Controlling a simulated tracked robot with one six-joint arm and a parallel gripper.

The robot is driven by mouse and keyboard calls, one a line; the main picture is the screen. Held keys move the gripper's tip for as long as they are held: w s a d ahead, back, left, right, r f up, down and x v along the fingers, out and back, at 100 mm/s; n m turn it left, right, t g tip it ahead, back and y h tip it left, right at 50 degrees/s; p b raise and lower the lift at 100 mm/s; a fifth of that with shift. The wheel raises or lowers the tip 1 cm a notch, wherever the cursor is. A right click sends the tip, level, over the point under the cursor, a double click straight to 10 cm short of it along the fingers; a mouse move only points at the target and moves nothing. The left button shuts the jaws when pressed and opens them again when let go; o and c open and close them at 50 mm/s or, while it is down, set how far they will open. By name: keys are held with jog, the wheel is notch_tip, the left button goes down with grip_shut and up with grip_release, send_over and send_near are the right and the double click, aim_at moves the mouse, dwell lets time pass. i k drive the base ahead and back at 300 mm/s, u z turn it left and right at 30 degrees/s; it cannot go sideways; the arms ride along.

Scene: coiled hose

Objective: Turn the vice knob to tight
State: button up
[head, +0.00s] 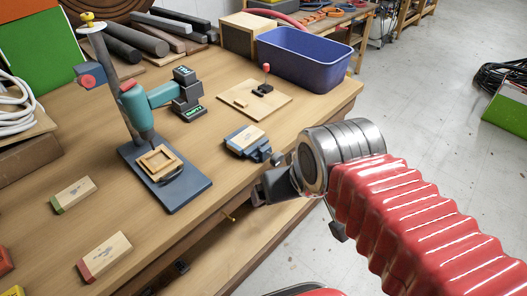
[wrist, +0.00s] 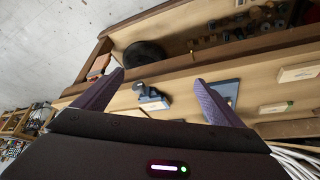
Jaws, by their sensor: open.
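A small blue-grey vice (head: 262,152) sits near the table's front right edge with a pale wooden block (head: 247,137) at its top. The vice also shows in the wrist view (wrist: 150,97), between my fingers and beyond them. Its knob is too small to make out clearly, so I cannot tell how it is turned. My gripper (head: 265,190) is at the table's front edge, nearer than the vice and apart from it. In the wrist view my gripper (wrist: 159,77) has its two purple-grey fingers wide apart with nothing between them.
A drill-press-like stand (head: 170,195) with a wooden frame on its base is left of the vice. A board with a red-tipped lever (head: 266,70) and a blue bin (head: 300,62) lie behind. Loose blocks (head: 104,256) lie front left. A shelf runs below the tabletop.

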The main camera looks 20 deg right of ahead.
aim_at(277, 159)
jog(key=u, duration=0.25)
jog(key=k, duration=0.65)
jog(key=u, duration=0.55)
jog(key=k, duration=0.7)
jog(key=u, duration=0.1)
jog(key=i, duration=0.95)
jog(key=u, duration=0.05)
